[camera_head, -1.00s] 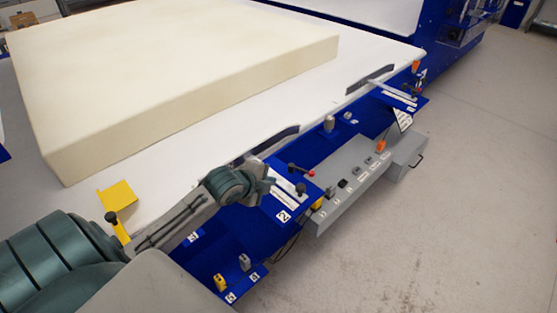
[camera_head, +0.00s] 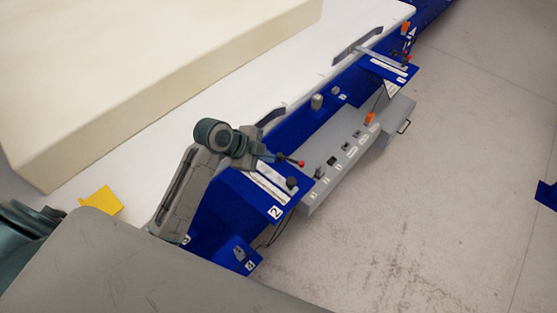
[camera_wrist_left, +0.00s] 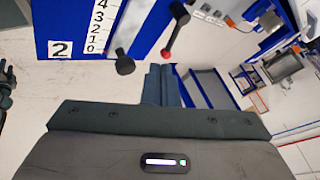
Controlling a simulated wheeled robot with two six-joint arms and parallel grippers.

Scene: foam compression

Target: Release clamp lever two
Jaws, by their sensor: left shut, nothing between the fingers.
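A blue bracket with label 2 (camera_head: 275,212) sits on the table's front side. Beside it are a lever with a red ball tip (camera_head: 301,163) and a black round knob (camera_head: 292,183). In the left wrist view the red-tipped lever (camera_wrist_left: 166,53), the black knob (camera_wrist_left: 125,66) and label 2 (camera_wrist_left: 60,49) show above my gripper. My left gripper (camera_head: 262,152) is shut and empty, near the dark end of the red-tipped lever. In the wrist view its fingers (camera_wrist_left: 161,82) are together just below the red ball; I cannot tell whether they touch anything. My right gripper is out of view.
A large cream foam block (camera_head: 150,75) lies on the white table. A grey control box (camera_head: 335,165) with buttons juts out beyond bracket 2. Another blue bracket (camera_head: 385,68) with a lever stands farther along. The grey floor to the right is mostly clear.

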